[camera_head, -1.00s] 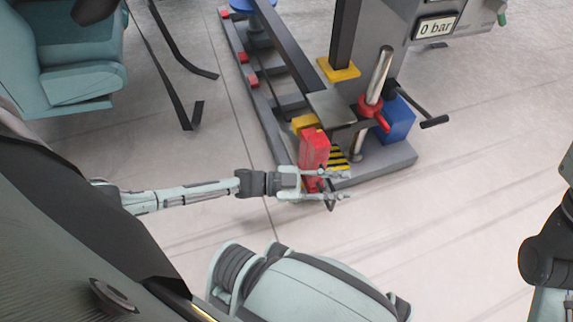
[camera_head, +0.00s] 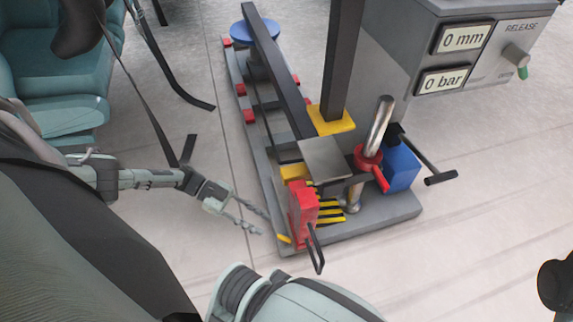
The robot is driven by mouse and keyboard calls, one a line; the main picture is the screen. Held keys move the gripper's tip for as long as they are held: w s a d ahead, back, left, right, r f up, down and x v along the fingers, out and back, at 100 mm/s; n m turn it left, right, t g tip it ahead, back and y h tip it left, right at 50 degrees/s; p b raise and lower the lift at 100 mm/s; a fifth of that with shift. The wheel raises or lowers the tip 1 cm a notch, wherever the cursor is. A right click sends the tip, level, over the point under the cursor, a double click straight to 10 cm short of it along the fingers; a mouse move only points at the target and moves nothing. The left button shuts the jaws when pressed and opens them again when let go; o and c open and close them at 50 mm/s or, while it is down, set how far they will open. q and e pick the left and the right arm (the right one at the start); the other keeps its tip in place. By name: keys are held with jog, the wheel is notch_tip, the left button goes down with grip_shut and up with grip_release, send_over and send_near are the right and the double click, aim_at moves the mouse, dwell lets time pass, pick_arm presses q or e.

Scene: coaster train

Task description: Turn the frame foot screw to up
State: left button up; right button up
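I cannot tell for sure which part is the frame foot screw. A silver upright rod (camera_head: 380,122) at the base's right side carries a red collar with a short red handle (camera_head: 368,162). My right gripper is out of view.
The long grey base (camera_head: 385,212) has a dark beam, a yellow-footed dark column (camera_head: 330,120), a blue box (camera_head: 401,168) and a black crank bar (camera_head: 440,178). A grey console reads 0 mm (camera_head: 463,38) and 0 bar (camera_head: 445,79).

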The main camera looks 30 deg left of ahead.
aim_at(283, 237)
pick_arm(q)
jog(key=x, duration=0.7)
jog(key=shift+s+d, duration=0.15)
jog(key=shift+d, duration=0.15)
grip_shut()
